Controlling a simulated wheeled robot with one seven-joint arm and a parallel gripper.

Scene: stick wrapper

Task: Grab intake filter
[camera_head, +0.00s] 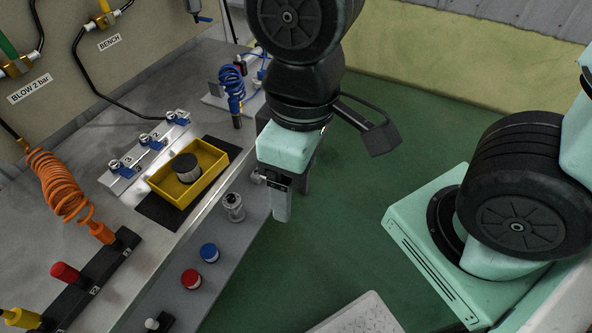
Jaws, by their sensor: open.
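The tray lies on a black mat on the grey bench. My gripper (272,195) hangs to the right of the tray, past the bench's front edge. It is open and I see nothing between its fingers, though its housing partly hides them. The cylinder is apart from my gripper and in plain view.
A metal fitting (233,207) stands at the bench front, between tray and gripper. Blue-handled valves (148,140) line the tray's back. Blue (209,253) and red (191,279) knobs sit on the front panel. An orange coiled hose (62,185) stands left. Green floor is open to the right.

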